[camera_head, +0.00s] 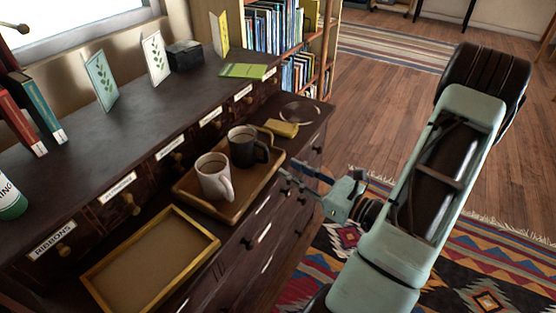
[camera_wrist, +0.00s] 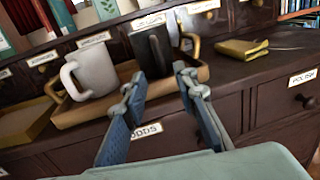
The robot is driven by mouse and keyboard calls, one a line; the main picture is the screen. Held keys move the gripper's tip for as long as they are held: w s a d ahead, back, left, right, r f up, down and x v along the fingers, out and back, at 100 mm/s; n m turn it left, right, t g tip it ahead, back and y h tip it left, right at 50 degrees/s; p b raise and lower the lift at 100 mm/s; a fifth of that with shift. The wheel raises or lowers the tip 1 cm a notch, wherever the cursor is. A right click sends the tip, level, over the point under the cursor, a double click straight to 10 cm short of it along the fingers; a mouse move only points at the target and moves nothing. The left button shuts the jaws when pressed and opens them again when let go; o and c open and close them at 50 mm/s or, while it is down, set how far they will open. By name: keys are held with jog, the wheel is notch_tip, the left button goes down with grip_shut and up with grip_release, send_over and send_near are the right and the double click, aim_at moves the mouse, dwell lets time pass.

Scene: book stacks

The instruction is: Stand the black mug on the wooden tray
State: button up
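The black mug (camera_head: 243,148) stands upright at the far end of a brown wooden tray (camera_head: 196,201) with raised ends; it appears to be inside the tray's rim. In the wrist view the black mug (camera_wrist: 152,52) is ahead, between and beyond the fingertips. A white mug (camera_head: 213,177) stands beside it on the same tray, and also shows in the wrist view (camera_wrist: 93,72). My gripper (camera_head: 289,171) is open and empty, just off the tray's near long side. Its two blue fingers (camera_wrist: 157,80) are apart, with nothing between them. The mug's base is partly hidden by the tray rim.
A shallow empty tray (camera_head: 205,241) with a yellow rim lies left of the mugs' tray. Labelled drawers and a raised shelf with cards and books (camera_head: 36,108) stand behind.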

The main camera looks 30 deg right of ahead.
jog(key=v, duration=0.2)
jog(key=shift+s+d, duration=0.15)
jog(key=shift+s, duration=0.1)
dwell(0.3)
